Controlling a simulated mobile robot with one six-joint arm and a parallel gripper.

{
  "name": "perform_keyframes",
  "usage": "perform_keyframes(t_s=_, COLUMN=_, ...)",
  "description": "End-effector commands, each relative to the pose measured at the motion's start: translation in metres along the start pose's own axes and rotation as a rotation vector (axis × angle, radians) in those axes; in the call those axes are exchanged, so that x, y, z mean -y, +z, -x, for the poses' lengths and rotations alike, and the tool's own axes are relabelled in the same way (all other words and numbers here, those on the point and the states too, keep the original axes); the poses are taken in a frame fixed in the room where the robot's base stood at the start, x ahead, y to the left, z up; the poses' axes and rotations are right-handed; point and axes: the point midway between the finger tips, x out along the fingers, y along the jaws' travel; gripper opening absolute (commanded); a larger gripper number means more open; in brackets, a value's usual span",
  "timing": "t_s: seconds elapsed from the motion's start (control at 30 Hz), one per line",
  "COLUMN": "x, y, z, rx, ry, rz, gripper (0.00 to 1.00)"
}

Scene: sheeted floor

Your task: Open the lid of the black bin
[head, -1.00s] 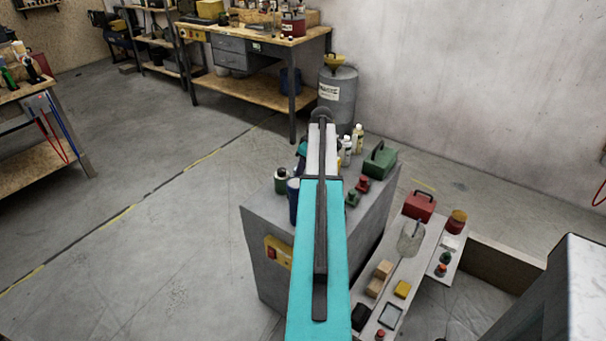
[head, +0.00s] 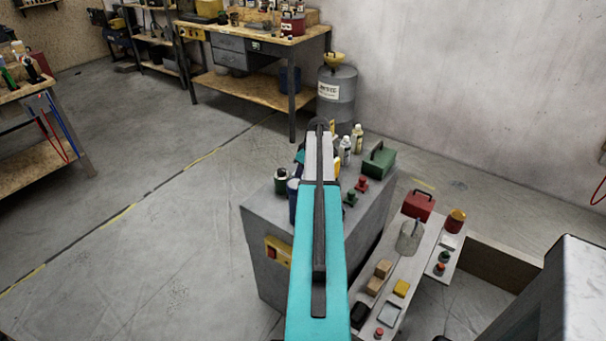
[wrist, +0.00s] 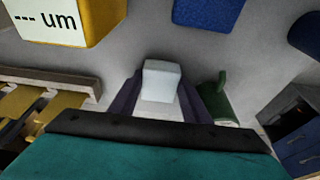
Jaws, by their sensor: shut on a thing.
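I cannot make out the black bin or its lid for sure in either view. My gripper (wrist: 162,88) shows in the wrist view as two dark purple fingers, close on either side of a pale block (wrist: 162,78). It appears shut on this block; I cannot tell what the block belongs to. A teal surface with a black edge fills the bottom of that view. In the head view my teal arm reaches forward over a grey cabinet (head: 272,238) and hides its own gripper and whatever is in front of it.
A dark blue cylinder (head: 293,203), several bottles (head: 345,150) and a green box (head: 379,160) stand on the cabinet. A low bench (head: 417,262) with blocks and a red case (head: 418,205) is to the right. Open floor lies to the left.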

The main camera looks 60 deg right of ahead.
Motion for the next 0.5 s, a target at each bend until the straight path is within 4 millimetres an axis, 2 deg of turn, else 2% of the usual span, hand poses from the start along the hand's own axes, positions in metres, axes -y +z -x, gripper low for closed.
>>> perform_keyframes(t_s=0.27, x=0.0003, y=0.0005, z=-0.0034, rx=0.0, ry=0.0, rz=0.0, gripper=0.22)
perform_keyframes(t_s=0.3, x=0.0003, y=0.0005, z=-0.0032, rx=0.0, ry=0.0, rz=0.0, gripper=0.46)
perform_keyframes(t_s=0.4, x=0.0004, y=0.0003, z=-0.0029, rx=0.0, ry=0.0, rz=0.001, gripper=0.62)
perform_keyframes(t_s=0.5, x=0.0004, y=0.0002, z=-0.0028, rx=0.0, ry=0.0, rz=0.001, gripper=0.62)
